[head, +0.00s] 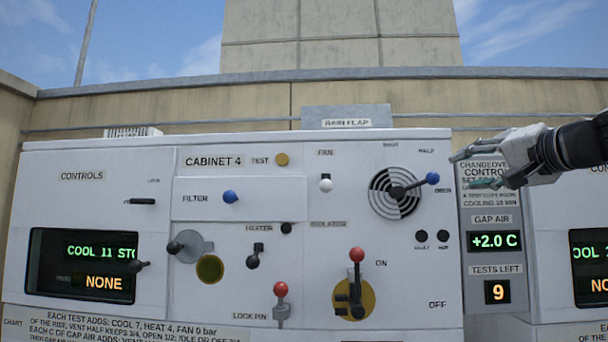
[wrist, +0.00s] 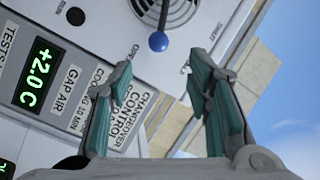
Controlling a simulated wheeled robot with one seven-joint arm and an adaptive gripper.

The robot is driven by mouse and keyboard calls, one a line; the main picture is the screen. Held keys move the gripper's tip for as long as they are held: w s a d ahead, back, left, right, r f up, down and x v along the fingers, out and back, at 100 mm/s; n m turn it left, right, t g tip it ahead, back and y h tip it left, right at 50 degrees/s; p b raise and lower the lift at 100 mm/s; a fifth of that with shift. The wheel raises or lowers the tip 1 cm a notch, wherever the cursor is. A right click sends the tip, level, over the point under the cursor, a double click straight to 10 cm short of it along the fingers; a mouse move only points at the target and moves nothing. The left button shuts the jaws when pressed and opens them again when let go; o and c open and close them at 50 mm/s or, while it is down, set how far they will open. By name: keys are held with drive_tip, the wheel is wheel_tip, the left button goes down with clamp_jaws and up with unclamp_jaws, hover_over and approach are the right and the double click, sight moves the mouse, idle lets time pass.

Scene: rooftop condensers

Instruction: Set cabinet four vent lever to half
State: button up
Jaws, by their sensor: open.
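The cabinet 4 panel (head: 330,220) faces me. Its vent lever (head: 432,178) is a black arm with a blue ball end, mounted on a round striped vent (head: 395,194). The lever points right and slightly up, between the HALF label (head: 427,151) and the OPEN label (head: 443,190), nearer OPEN. My gripper (head: 462,170) is open and empty, just right of the ball. In the wrist view the blue ball (wrist: 158,41) shows beyond the gap between my open fingertips (wrist: 160,75), apart from both fingers.
The changeover control panel (head: 490,240) reads GAP AIR +2.0 C and TESTS LEFT 9; my gripper covers part of its top. A red-ball lever (head: 357,256), a white fan knob (head: 326,184) and a blue filter knob (head: 230,197) also sit on cabinet 4. A rain flap (head: 346,118) stands above.

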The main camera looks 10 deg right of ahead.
sight(438, 176)
drive_tip(key=w, duration=0.3)
drive_tip(key=w+a+p, duration=0.1)
drive_tip(key=w, duration=0.3)
drive_tip(key=w+a+p, duration=0.1)
drive_tip(key=w, duration=0.3)
drive_tip(key=shift+w, duration=0.2)
